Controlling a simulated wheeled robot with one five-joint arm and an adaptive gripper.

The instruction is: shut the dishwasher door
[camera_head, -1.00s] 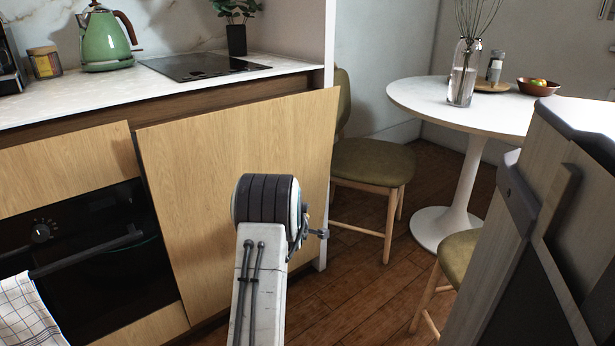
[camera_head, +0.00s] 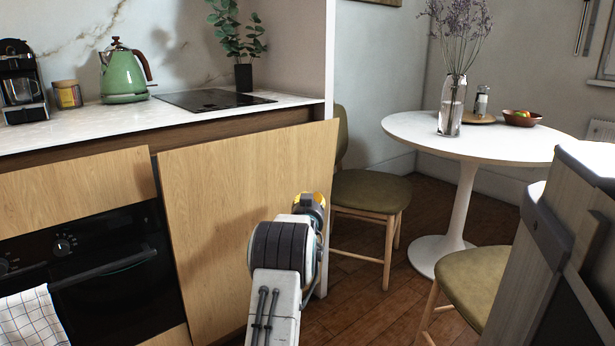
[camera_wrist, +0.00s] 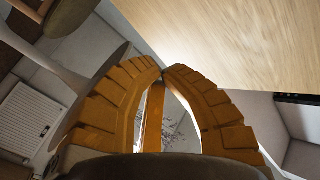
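The dishwasher door (camera_head: 235,215) is a plain light-wood panel under the counter, right of the oven. Its top edge stands out from the cabinet front, with a dark gap behind it, so it is slightly ajar. My gripper (camera_head: 313,200) is at the door's right side in the head view, mostly hidden behind my arm. In the wrist view my gripper (camera_wrist: 162,74) has its orange fingers curved together, tips meeting, with nothing seen between them. The door also fills the upper right of the wrist view (camera_wrist: 235,40). Whether the fingers touch it, I cannot tell.
The oven (camera_head: 90,265) with a checked towel (camera_head: 28,318) is on the left. A kettle (camera_head: 123,75) and hob (camera_head: 212,99) are on the counter. A chair (camera_head: 370,193) and round table (camera_head: 465,138) stand right of the door. Wood floor (camera_head: 350,290) shows between.

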